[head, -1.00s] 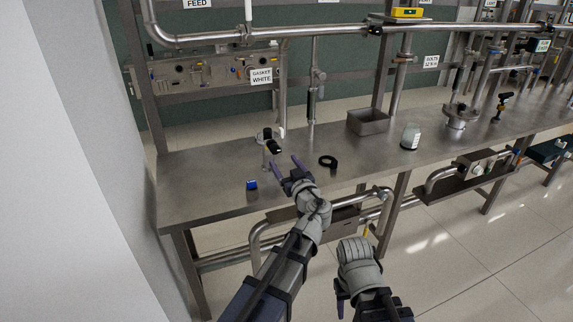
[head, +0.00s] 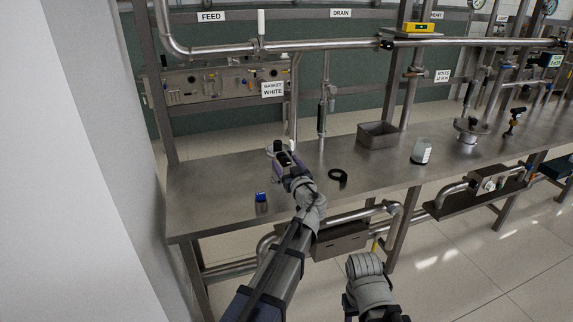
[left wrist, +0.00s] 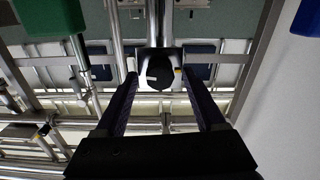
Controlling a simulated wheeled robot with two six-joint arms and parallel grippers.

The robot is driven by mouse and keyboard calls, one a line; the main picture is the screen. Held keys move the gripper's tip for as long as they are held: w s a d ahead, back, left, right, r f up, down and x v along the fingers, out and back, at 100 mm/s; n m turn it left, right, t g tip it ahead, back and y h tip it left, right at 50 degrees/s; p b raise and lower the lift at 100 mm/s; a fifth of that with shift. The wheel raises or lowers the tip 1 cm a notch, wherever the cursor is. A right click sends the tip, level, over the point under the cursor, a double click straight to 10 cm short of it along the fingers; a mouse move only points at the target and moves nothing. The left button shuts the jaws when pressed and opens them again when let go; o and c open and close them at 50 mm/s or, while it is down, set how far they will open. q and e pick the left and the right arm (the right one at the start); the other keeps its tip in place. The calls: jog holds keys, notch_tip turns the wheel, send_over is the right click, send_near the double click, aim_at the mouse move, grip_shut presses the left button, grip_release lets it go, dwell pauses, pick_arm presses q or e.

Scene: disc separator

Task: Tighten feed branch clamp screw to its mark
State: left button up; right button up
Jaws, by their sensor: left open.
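The feed branch clamp (head: 271,148) stands on the left part of the steel bench, under the pipe that drops from the FEED line. Its dark round screw knob (left wrist: 160,72) faces the camera in the left wrist view. My left gripper (head: 280,166) is at the near side of the clamp, partly covering it in the head view. In the left wrist view its two purple fingers (left wrist: 160,80) are apart, one on each side of the knob, with visible gaps. I cannot make out a mark. My right arm's wrist (head: 366,285) is low in front of the bench; its fingers are hidden.
On the bench are a blue-capped item (head: 262,197), a black ring (head: 338,177), a steel tray (head: 378,143) and a white jar (head: 420,151). Pipes run above and below the bench. A pale wall (head: 80,200) rises at left. The bench front-left is mostly clear.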

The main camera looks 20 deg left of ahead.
pick_arm(q)
grip_shut()
dwell(0.5)
